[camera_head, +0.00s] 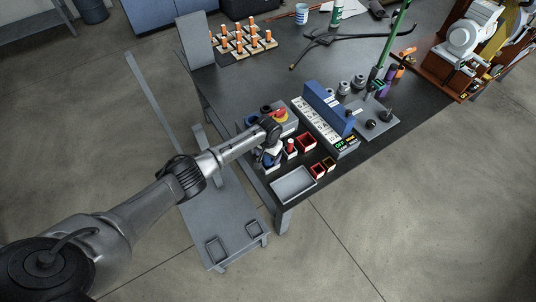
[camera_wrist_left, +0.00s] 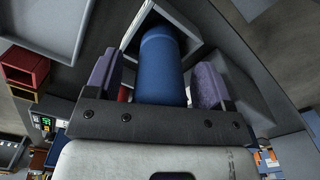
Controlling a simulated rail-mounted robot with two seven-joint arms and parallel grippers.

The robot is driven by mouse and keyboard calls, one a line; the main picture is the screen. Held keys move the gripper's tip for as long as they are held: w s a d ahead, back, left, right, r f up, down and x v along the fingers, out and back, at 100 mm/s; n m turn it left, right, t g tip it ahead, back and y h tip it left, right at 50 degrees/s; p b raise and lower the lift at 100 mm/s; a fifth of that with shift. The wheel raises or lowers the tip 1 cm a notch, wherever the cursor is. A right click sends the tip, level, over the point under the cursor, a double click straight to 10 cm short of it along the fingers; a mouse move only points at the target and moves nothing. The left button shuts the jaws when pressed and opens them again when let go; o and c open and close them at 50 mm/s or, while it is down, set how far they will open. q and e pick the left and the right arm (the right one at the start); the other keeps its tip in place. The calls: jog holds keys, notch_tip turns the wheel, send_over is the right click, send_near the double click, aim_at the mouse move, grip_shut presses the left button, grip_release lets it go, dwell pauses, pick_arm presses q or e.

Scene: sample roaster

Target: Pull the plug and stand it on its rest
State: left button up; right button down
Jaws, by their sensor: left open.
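A blue cylinder (camera_wrist_left: 161,68), which looks like the plug, stands out of a pale square-walled holder (camera_wrist_left: 196,27) in the left wrist view. My left gripper (camera_wrist_left: 154,80) is open, with one purple-padded finger on each side of the cylinder. A narrow gap shows beside it, and contact cannot be told. In the head view my left gripper (camera_head: 269,152) is over the near left corner of the bench and partly hides the blue piece. I cannot tell which item is the plug's rest. My right gripper is not in view.
A grey tray (camera_head: 293,186) lies at the bench's near corner. Red boxes (camera_head: 307,142) stand beside the gripper. A white labelled strip (camera_head: 318,122) and blue block (camera_head: 329,108) lie to the right. A rack of orange-topped pieces (camera_head: 240,41) stands farther back. The bench's middle is clear.

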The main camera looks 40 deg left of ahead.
pick_arm(q)
notch_tip(320, 180, up, 14)
jog(key=p, duration=0.4)
dwell(0.5)
